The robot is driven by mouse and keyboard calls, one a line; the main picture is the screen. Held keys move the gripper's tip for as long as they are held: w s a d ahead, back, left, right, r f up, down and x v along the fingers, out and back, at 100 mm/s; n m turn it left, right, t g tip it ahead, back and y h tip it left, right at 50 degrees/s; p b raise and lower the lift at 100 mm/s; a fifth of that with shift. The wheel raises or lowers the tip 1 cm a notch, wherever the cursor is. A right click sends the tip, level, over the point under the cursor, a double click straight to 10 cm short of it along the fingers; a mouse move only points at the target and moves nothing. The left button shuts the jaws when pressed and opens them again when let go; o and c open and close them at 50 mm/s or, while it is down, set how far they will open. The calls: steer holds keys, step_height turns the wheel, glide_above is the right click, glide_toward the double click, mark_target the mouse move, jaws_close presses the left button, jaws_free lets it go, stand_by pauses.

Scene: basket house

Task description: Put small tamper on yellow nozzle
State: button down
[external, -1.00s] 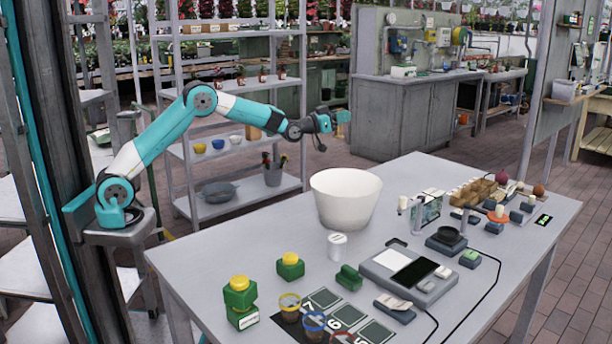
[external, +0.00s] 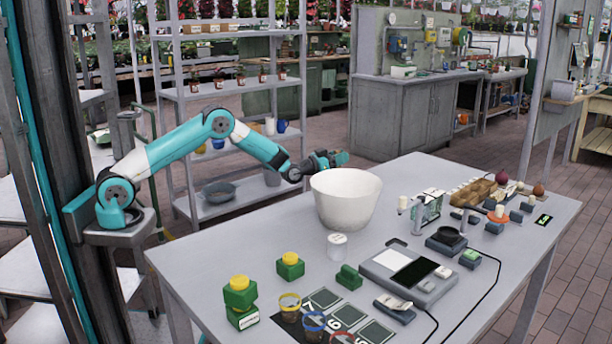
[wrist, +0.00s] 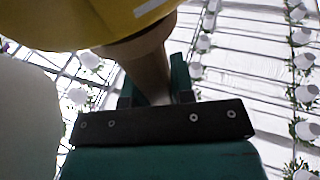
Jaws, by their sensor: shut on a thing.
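My gripper (external: 338,159) is beside and slightly above the back rim of the white bowl (external: 346,197), pointing right. In the wrist view its green fingers (wrist: 153,88) are shut around the brown stem of a held thing, seemingly the small tamper (wrist: 148,70). A broad yellow part shows above the brown stem in that view; whether it belongs to the held thing, I cannot tell. On the table, yellow knobs top two green blocks, the stacked one (external: 240,283) and the single one (external: 290,259). I cannot tell which yellow thing is the nozzle.
A white lidded jar (external: 337,245), a green block (external: 349,277) and a grey console (external: 408,272) stand on the table. Cups with coloured rims (external: 289,303) are at the front. A metal shelf (external: 235,130) stands behind my arm.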

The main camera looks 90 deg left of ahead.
steer(key=shift+f, duration=0.15)
steer(key=c, duration=1)
jaws_free()
steer(key=v, duration=0.3)
steer(key=shift+b, duration=0.35)
step_height(320, 180, up, 7)
steer(key=shift+r, duration=0.15)
